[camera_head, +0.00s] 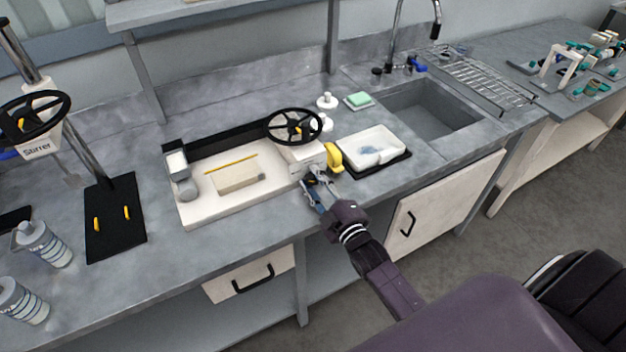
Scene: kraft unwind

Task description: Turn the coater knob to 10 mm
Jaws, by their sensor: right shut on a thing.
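The coater (200,212) is a long cream machine on the grey bench, with a black spoked wheel (294,127) above its right end. A yellow curved part (334,158) stands at that right end. My right gripper (312,180) reaches up from the front to the coater's front right corner, just below the yellow part. It is shut on the coater knob, which its fingers mostly hide. The knob's scale is too small to read. My left gripper is not in view.
A white tray (351,150) with a bluish smear lies right of the coater, before the sink (425,112). A stirrer (40,145) and bottles (44,243) stand at the left. The bench's front edge and a drawer (250,275) lie near my arm.

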